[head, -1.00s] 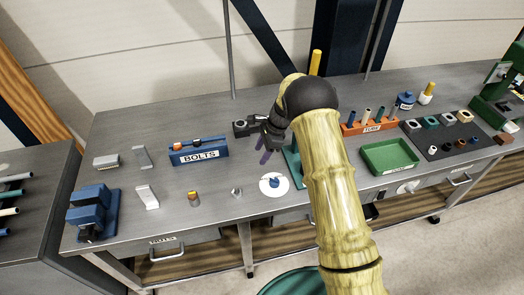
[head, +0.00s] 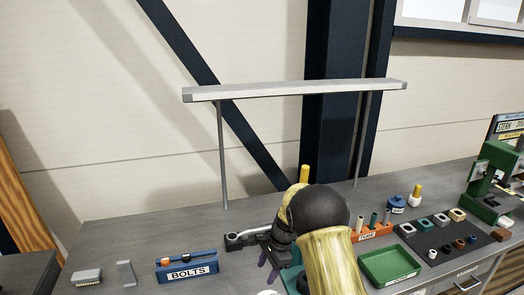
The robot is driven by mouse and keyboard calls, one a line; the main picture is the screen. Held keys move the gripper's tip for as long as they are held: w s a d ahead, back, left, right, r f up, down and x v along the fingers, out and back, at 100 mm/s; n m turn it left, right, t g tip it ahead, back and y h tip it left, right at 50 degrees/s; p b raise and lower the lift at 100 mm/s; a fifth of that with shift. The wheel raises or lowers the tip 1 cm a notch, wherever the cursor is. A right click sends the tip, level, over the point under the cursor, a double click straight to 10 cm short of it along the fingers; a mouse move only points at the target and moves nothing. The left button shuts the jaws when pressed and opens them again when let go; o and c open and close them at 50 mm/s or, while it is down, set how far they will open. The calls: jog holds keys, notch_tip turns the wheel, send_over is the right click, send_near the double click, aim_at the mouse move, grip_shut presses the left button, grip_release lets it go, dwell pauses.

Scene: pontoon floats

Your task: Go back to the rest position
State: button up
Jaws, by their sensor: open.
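My gripper (head: 270,268) is at the lower middle of the head view, above the grey workbench (head: 130,232). Its fingers point down and are partly hidden by my arm's dark joint and yellow link. I see nothing held between them. It is just right of the blue BOLTS box (head: 187,268) and in front of a small dark grey block fixture (head: 240,240).
An orange TUBE rack (head: 372,232) and a green tray (head: 390,267) stand right of my arm. A dark mat (head: 445,243) with several small parts lies further right, near a green machine (head: 491,185). A lamp bar (head: 300,91) spans above the bench on posts.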

jog(key=s+d+r+n+t+h, duration=0.1)
jog(key=s+d+r+n, duration=0.2)
jog(key=s, duration=0.5)
jog(key=s+d+r+n+t+h+b, duration=0.1)
jog(key=s+d+r+n, duration=0.2)
jog(key=s+d+n, duration=0.2)
jog(key=s+d+r+n+t+h+b, duration=0.1)
jog(key=s+d+r+n, duration=0.2)
jog(key=s, duration=0.8)
jog(key=d+n, duration=0.1)
jog(key=d, duration=0.1)
jog(key=shift+s+d+r+n+h, duration=0.2)
jog(key=shift+s+d+n+h, duration=0.1)
jog(key=shift+s+d+n, duration=0.1)
jog(key=shift+c, duration=0.4)
jog(key=shift+c, duration=1.4)
jog(key=shift+w+a, duration=0.1)
